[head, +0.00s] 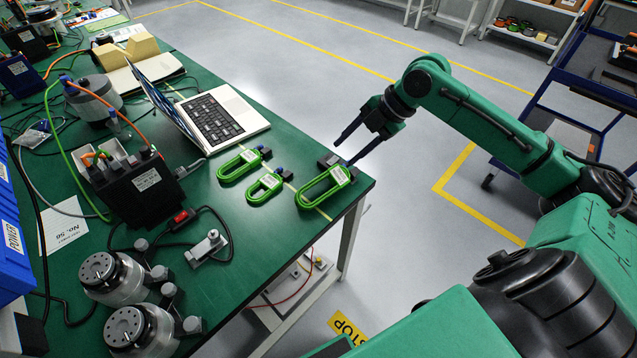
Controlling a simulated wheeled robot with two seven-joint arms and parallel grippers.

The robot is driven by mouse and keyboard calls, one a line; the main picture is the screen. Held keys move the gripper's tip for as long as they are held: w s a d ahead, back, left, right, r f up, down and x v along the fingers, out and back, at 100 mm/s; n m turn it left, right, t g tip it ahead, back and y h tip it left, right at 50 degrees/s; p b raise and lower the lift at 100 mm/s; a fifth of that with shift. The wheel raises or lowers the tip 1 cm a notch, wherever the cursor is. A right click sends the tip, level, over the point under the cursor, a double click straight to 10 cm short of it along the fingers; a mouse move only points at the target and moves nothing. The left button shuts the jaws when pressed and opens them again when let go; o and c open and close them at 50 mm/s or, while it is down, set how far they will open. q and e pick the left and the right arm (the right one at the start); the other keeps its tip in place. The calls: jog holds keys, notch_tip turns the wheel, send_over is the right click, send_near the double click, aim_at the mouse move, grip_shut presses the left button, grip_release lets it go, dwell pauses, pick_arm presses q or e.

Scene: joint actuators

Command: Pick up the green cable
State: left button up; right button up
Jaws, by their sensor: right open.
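Three coiled bright green cables with white labels lie on the green table (258,228) near its right corner. The largest green cable (305,199) is closest to the corner. A small green cable (253,194) and a medium green cable (228,174) lie to its left. My right gripper (344,155) is open and empty. Its fingers point down and left, just beyond the largest cable's dark connector end; one fingertip appears close to that end, but I cannot tell whether it touches. My left gripper is not in view.
An open laptop (215,117) stands behind the cables. A black box with plugs (138,190) and round metal actuators (108,278) occupy the table's left side. A blue cart (560,95) stands at right.

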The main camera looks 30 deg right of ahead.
send_over(323, 176)
jog(key=s+d, duration=0.2)
jog(key=d, duration=0.1)
jog(key=f, duration=0.5)
jog(key=shift+w+a+f, duration=0.2)
jog(key=shift+f, duration=0.15)
jog(key=p+x, duration=0.1)
jog(key=x, duration=0.5)
jog(key=shift+a+f, duration=0.1)
jog(key=shift+f, duration=0.25)
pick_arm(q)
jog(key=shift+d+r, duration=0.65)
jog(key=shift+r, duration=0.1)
pick_arm(e)
grip_shut()
